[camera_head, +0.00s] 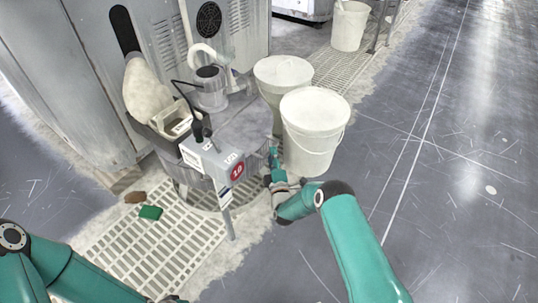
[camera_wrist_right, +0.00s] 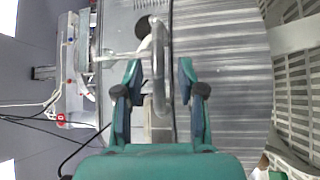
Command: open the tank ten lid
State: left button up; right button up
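A grey box with a red round "10" label (camera_head: 237,171) stands in front of a grey round tank (camera_head: 250,125), whose lid I cannot make out clearly. My right gripper (camera_head: 273,168) is low at the tank's right side, beside the white buckets. In the right wrist view the right gripper (camera_wrist_right: 160,85) is open, its two fingers apart. A curved grey bar like a handle (camera_wrist_right: 165,60) runs between the fingers, in front of a ribbed metal surface (camera_wrist_right: 225,60). I cannot tell whether the fingers touch it. My left arm is at the lower left; only a dark bit of its gripper shows at the bottom edge.
A floor grating (camera_head: 150,240) carries a green block (camera_head: 150,212) and a brown piece (camera_head: 135,197). Tall grey cabinets (camera_head: 85,90) stand at the left. The floor at the right is open.

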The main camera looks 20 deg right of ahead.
jog(key=shift+w+d+r+b, duration=0.1)
jog(key=shift+w+r+b, duration=0.1)
jog(key=shift+w, duration=0.5)
jog(key=shift+w+d+r+b, duration=0.1)
jog(key=shift+w+b, duration=0.05)
jog(key=shift+w, duration=0.55)
jog(key=shift+f, duration=0.1)
grip_shut()
